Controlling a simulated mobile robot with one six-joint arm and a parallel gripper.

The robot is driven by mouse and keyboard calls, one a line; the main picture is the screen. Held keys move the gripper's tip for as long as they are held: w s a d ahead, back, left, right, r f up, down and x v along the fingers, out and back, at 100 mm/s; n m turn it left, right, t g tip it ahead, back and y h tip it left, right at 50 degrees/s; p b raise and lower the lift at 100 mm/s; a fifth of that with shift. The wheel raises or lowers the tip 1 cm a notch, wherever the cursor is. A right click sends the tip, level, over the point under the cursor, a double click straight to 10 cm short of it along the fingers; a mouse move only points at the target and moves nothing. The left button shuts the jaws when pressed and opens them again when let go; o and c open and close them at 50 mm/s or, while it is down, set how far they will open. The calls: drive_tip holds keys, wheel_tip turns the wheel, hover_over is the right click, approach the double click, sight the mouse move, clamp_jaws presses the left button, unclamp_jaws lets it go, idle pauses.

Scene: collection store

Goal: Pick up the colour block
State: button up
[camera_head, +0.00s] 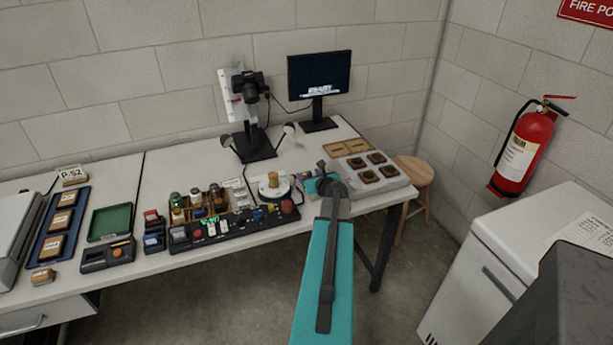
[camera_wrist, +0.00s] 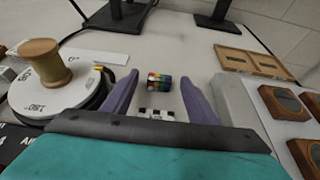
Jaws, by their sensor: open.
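The colour block (camera_wrist: 159,82), small with red, yellow, green and blue patches, lies on the white tabletop in the wrist view. My gripper (camera_wrist: 160,88) is open. Its two purple fingers stand left and right of the block, with a gap on each side. The block is near the fingertips and looks untouched. In the head view my gripper (camera_head: 322,172) is over the table's right part, and I cannot make out the block there.
A round white stand with a wooden spool (camera_wrist: 40,62) is close left of my gripper. A grey tray with dark square pieces (camera_head: 370,167) is close right. Wooden frames (camera_wrist: 250,62), a camera stand (camera_head: 254,145) and a monitor (camera_head: 318,75) are behind. A small black-and-white item (camera_wrist: 157,113) shows nearer my palm.

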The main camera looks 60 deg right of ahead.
sight(307, 173)
drive_tip(key=shift+p+x, duration=0.35)
drive_tip(key=shift+x, duration=1.45)
drive_tip(key=shift+c, duration=0.4)
drive_tip(key=c, duration=1)
